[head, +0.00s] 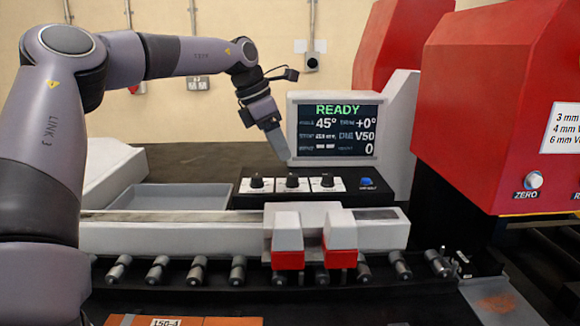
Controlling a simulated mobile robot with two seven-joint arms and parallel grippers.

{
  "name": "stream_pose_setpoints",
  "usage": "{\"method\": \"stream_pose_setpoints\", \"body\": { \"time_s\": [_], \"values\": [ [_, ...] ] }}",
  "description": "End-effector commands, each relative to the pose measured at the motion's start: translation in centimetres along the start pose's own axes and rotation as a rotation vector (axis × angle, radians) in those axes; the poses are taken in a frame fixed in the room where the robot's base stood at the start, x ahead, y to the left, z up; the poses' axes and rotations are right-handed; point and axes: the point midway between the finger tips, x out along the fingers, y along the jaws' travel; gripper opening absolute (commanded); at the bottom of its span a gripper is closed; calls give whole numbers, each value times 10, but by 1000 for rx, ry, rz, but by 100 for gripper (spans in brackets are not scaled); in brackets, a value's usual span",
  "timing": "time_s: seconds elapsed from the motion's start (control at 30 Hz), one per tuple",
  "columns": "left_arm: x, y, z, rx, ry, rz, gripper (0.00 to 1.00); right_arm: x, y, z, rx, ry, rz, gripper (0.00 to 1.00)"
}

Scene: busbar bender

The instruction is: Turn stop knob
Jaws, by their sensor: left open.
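A black control panel (300,197) below the screen carries three black knobs on white plates: a left knob (256,181), a middle knob (292,181) and a right knob (328,181). Their labels are too small to read, so I cannot tell which is the stop knob. My left gripper (281,150) points down in front of the screen's left edge, above the left and middle knobs and apart from them. It is open, seen nearly edge-on, with nothing visible in it. My right gripper is not in view.
The screen (337,130) reads READY, 45°, V50. A blue button (366,181) sits right of the knobs. Red-and-white blocks (288,241) stand on a pale rail in front, above several rollers. A red housing (490,110) fills the right. A grey tray (175,197) lies left.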

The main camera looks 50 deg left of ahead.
Motion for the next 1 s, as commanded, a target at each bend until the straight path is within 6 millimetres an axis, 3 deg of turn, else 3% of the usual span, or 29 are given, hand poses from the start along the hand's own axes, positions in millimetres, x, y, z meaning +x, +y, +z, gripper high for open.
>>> {"method": "stream_pose_setpoints", "body": {
  "time_s": [0.5,0.87,1.0],
  "values": [
    [64,0,0,0,1,-1,56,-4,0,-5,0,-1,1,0],
    [71,0,0,0,0,-1,56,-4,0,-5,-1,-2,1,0],
    [71,0,0,0,0,-1,13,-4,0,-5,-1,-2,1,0]
  ]
}}
